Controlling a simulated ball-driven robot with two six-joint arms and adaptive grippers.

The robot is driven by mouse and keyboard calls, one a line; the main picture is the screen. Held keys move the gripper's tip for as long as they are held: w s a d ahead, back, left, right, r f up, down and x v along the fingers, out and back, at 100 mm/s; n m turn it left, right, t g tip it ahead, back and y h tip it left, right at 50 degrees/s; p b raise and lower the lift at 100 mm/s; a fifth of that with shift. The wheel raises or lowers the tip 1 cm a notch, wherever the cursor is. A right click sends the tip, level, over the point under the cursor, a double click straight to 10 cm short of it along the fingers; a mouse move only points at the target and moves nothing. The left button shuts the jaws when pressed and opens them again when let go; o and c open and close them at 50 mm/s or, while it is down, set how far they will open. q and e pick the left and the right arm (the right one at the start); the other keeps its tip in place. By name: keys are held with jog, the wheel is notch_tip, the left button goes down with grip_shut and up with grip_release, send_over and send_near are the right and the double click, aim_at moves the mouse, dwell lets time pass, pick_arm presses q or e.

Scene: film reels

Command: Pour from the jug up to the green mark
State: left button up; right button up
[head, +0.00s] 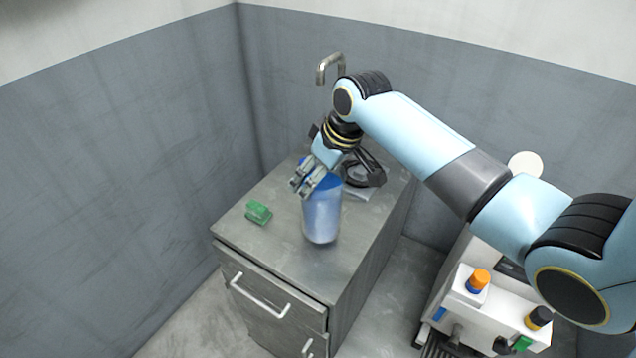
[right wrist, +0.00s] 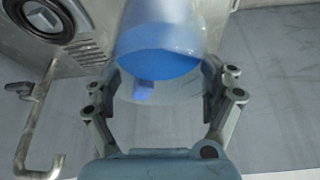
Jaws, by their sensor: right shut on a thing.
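The jug (head: 322,218) is a translucent blue vessel at the front right of the metal cabinet top; it looks upright, and I cannot tell whether its base touches the top. My right gripper (head: 309,183) is shut on its upper part. In the right wrist view the fingers (right wrist: 163,88) lie on both sides of the jug (right wrist: 160,35), and a bright blue liquid surface (right wrist: 158,65) shows inside. I see no green mark and cannot make out a second vessel. My left gripper is not in view.
A small green object (head: 258,212) lies left of the jug on the cabinet top (head: 275,245). A black round fixture (head: 363,172) is behind the jug, with a metal tap (head: 330,64) beyond. A white machine with orange and black knobs (head: 490,312) stands at lower right.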

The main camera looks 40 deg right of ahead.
aim_at(318, 186)
notch_tip(318, 186, down, 3)
jog(key=shift+r+p, duration=0.2)
jog(key=shift+p, duration=0.45)
jog(key=shift+f, duration=0.1)
jog(key=o, duration=1.5)
jog(key=shift+s+f, duration=0.1)
jog(key=shift+o, duration=0.2)
